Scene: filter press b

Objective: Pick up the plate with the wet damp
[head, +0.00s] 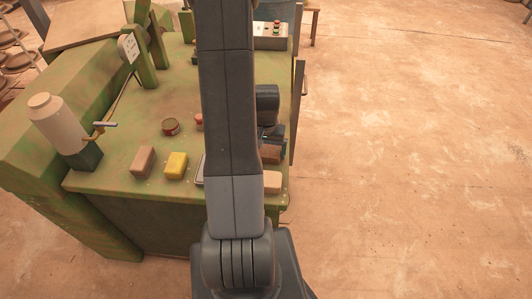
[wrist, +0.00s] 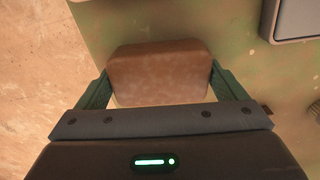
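My gripper (wrist: 160,80) has its two fingers against the left and right sides of a brown, rounded block-like plate (wrist: 160,74) with a mottled face. In the head view my gripper (head: 272,134) is partly behind my arm, with the brown plate (head: 270,154) just below it. A tan block (head: 272,182) lies near the front right of the green bench. A brown block (head: 143,162) and a yellow block (head: 176,165) lie farther left. I cannot tell from colour alone which piece is damp.
A grey tray-like thing (wrist: 297,18) is cut off in the wrist view. The green bench (head: 120,183) also carries a round dark red-brown piece (head: 170,126), a cream canister (head: 58,122) and a button box (head: 271,35). Open floor (head: 410,150) lies to the right.

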